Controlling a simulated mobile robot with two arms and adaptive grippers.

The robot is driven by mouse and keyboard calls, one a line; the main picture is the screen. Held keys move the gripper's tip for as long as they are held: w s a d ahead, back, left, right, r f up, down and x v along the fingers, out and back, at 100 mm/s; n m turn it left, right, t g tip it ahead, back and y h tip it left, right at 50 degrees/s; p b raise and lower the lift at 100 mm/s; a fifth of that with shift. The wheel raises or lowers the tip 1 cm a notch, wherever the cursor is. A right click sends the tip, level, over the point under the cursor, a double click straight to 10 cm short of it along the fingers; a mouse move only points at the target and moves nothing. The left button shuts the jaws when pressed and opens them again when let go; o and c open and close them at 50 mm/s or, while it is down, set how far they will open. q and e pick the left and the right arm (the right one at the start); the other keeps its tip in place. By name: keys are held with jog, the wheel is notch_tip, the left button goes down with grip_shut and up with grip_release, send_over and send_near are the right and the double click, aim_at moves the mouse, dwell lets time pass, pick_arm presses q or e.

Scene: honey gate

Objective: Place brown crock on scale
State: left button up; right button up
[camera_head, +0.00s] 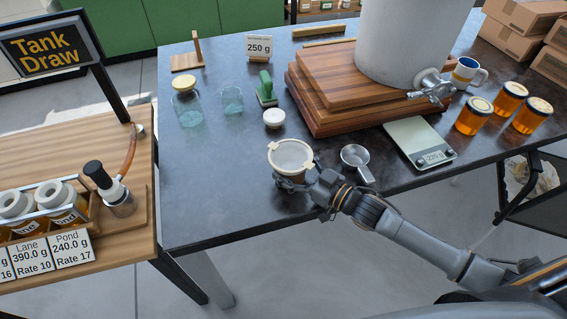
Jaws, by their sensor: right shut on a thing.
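The scale (407,133) is a pale flat plate with a dark display at its front end, lying on the right part of the dark table; its plate looks empty. My right gripper (290,182) is at the table's front edge, left of the scale, shut on a round cream-rimmed strainer (290,155) with small side tabs. Whether anything sits under the strainer is hidden by the rim and gripper. I cannot make out a brown crock. My left gripper is not in view.
A metal cup with a handle (355,158) lies between strainer and scale. A grey tank (405,40) stands on stepped wooden boards (325,105), its tap near the scale. Amber jars (474,117) stand right. Glass jars (187,105) stand left; the front left tabletop is clear.

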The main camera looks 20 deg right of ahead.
jog(key=shift+s+d+f, duration=0.15)
jog(key=shift+d+f, duration=0.05)
jog(key=shift+f, duration=0.05)
jog(key=shift+a+f, duration=0.1)
jog(key=shift+f, duration=0.1)
jog(key=o, duration=1.5)
jog(key=shift+f, duration=0.1)
